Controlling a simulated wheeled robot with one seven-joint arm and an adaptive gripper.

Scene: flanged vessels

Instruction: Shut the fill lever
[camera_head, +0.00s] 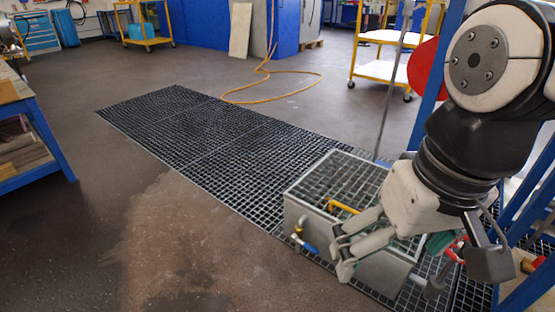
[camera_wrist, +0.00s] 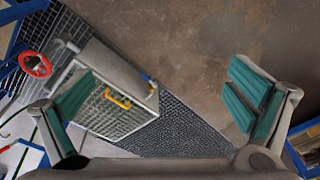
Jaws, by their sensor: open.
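A small blue lever (camera_head: 309,248) sits on a brass valve (camera_head: 298,232) low on the near side of a grey metal vessel (camera_head: 305,220); I take it to be the fill lever. It points down and to the right. My gripper (camera_head: 343,254) is open and empty, just right of the lever and in front of the vessel, with no visible contact with the lever. In the wrist view my gripper (camera_wrist: 160,100) shows its green-padded fingers wide apart.
A yellow handle (camera_head: 341,207) is on the vessel's grated top. A red handwheel (camera_wrist: 35,64) is left in the wrist view. Blue frame posts (camera_head: 522,200) stand at the right. Open floor (camera_head: 150,235) lies left of the grating, and a yellow hose (camera_head: 268,85) lies behind.

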